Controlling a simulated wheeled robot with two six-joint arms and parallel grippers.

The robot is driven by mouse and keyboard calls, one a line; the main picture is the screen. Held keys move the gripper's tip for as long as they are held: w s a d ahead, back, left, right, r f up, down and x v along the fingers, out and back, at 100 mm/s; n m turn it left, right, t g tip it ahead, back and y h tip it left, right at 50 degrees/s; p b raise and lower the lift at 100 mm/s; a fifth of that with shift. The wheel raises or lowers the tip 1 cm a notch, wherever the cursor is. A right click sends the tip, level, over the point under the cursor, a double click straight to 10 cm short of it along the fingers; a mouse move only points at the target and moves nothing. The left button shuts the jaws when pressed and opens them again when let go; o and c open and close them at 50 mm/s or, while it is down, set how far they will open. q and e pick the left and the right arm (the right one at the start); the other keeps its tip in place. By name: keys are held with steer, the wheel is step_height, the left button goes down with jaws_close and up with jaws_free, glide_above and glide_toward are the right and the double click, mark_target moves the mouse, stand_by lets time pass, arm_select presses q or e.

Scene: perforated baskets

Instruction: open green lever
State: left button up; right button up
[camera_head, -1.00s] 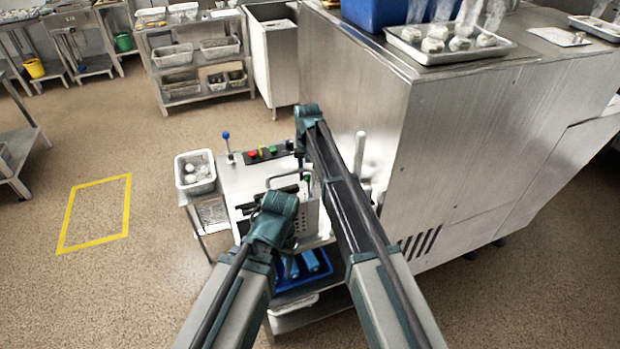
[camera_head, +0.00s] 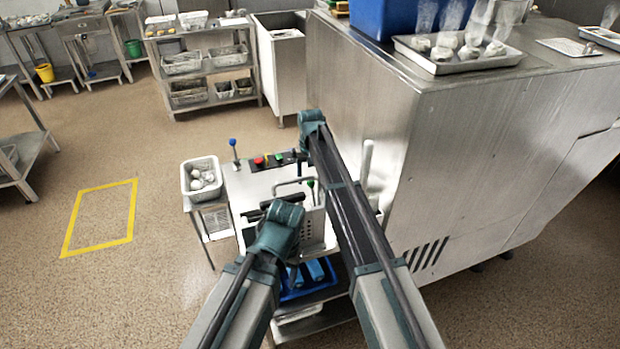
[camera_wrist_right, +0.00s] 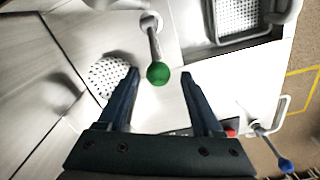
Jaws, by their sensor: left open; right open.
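The green lever is a metal rod with a round green knob (camera_wrist_right: 158,75) in the right wrist view. In the head view its green knob (camera_head: 311,184) shows small above the machine top, close to my right arm. My right gripper (camera_wrist_right: 160,86) is open, with the knob between its fingertips and no visible grip on it. In the head view the right gripper (camera_head: 301,155) is small and partly hidden by its arm. My left gripper (camera_head: 262,213) is lower, over the front of the machine top, mostly hidden behind its wrist; nothing is seen held in it.
A blue-knobbed lever (camera_head: 233,146) and a button panel (camera_head: 272,160) stand at the machine's back left. A perforated basket (camera_head: 312,226) is near my left wrist. A white basket (camera_head: 201,178) is at the left. A tall steel cabinet (camera_head: 365,90) bounds the right.

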step_height(320, 180, up, 14)
steer(key=p, duration=1.3)
steer(key=shift+f, duration=0.15)
steer(key=shift+s+f+m, duration=0.1)
steer(key=shift+s+m, duration=0.1)
steer(key=shift+m, duration=0.1)
steer(key=c, duration=0.4)
steer(key=s+m, duration=0.1)
steer(key=m, duration=0.2)
steer(key=s+f+m+t+b, duration=0.1)
steer(key=s+m, duration=0.1)
steer(key=m, duration=0.1)
steer(key=s+d+m, duration=0.1)
steer(key=s+m, duration=0.1)
steer(key=m, duration=0.1)
steer(key=shift+s+d+f+m+t+b, duration=0.1)
steer(key=shift+f+m+t+b, duration=0.2)
steer(key=shift+f+t+b, duration=0.1)
jaws_close()
steer(key=shift+m+t, duration=0.3)
steer(key=shift+m, duration=1.9)
